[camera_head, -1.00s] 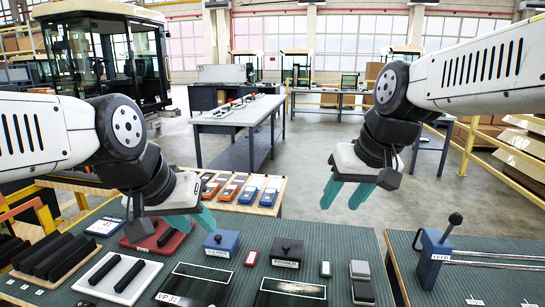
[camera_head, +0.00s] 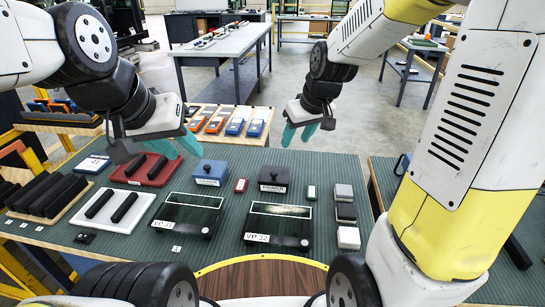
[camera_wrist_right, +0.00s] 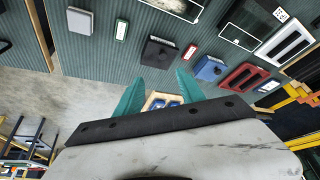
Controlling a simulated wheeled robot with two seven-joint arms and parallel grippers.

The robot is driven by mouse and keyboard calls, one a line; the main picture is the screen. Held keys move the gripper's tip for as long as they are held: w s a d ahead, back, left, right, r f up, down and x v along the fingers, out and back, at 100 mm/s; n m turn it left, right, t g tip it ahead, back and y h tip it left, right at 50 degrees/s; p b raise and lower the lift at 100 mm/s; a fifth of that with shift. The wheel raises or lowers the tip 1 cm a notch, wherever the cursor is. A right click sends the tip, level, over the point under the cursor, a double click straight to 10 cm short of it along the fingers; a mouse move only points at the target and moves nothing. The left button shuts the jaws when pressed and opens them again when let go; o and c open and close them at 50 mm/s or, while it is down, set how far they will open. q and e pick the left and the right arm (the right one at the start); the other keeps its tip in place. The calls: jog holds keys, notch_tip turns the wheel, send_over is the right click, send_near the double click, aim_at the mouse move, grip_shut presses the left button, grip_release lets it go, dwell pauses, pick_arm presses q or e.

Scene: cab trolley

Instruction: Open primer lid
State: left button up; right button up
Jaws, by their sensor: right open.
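The primer box (camera_head: 274,178) is a small black box with a knobbed black lid and a white label. It sits on the green mat toward the table's far side, and its lid looks closed. My right gripper (camera_head: 298,133) is open and empty, above and beyond the box in the head view. The right wrist view shows the primer box (camera_wrist_right: 158,54) beyond and between the teal fingertips (camera_wrist_right: 158,85), apart from them. My left gripper (camera_head: 176,146) has its teal fingers apart and empty, above the mat's far left part, near the red tray (camera_head: 135,175).
A blue box (camera_head: 212,172) with a similar lid stands left of the primer, with a small red block (camera_head: 241,185) between them. Two dark glass panels (camera_head: 278,237) lie in front. Several small blocks (camera_head: 345,211) stand to the right.

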jog(key=n+g, duration=0.1)
jog(key=n, duration=0.1)
send_near(274, 172)
jog(key=x, duration=0.8)
jog(key=shift+f, duration=0.1)
grip_shut()
dwell(0.9)
